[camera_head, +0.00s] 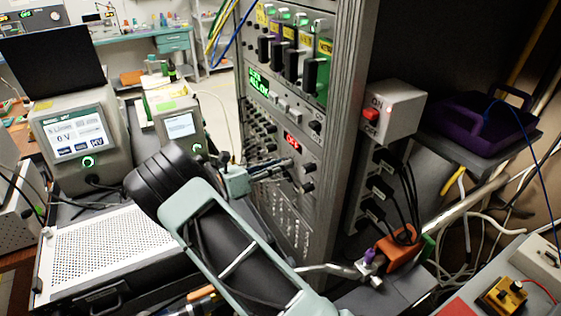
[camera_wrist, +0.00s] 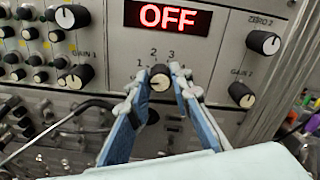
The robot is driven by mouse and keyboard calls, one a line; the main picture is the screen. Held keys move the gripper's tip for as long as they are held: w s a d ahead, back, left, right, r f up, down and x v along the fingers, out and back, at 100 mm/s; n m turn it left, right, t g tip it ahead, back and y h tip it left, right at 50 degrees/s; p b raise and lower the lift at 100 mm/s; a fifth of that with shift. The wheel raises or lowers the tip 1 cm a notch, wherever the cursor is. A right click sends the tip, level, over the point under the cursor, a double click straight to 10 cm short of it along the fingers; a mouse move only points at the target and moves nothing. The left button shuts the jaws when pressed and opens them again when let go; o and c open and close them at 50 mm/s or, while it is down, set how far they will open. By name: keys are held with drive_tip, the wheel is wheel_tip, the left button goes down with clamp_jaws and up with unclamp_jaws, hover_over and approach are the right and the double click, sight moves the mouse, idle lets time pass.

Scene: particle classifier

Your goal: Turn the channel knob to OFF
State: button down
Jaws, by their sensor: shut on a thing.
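The channel knob (camera_wrist: 160,83) is a small round knob with a pale face, below the red display in the wrist view. The labels 1, 2 and 3 show around it. My gripper (camera_wrist: 162,75) is shut on the knob, with one blue-grey finger on each side of it. The red display (camera_wrist: 168,17) reads OFF. In the head view my gripper (camera_head: 287,166) reaches the rack panel just below the small red display (camera_head: 292,143). The knob is hard to make out there, and its pointer mark is not clear in the wrist view.
A GAIN 1 knob (camera_wrist: 76,77) sits left of my gripper. A ZERO 2 knob (camera_wrist: 263,42) and a GAIN 2 knob (camera_wrist: 241,95) sit to the right. Cables plug into the panel at lower left. A grey ON/OFF box (camera_head: 391,112) is on the rack's right side.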

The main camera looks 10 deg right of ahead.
drive_tip(key=shift+n, duration=0.9)
drive_tip(key=shift+p, duration=0.3)
drive_tip(key=c, duration=1.7)
unclamp_jaws()
drive_tip(key=shift+c, duration=0.2)
drive_tip(key=v, duration=1.2)
drive_tip(key=shift+r, duration=0.15)
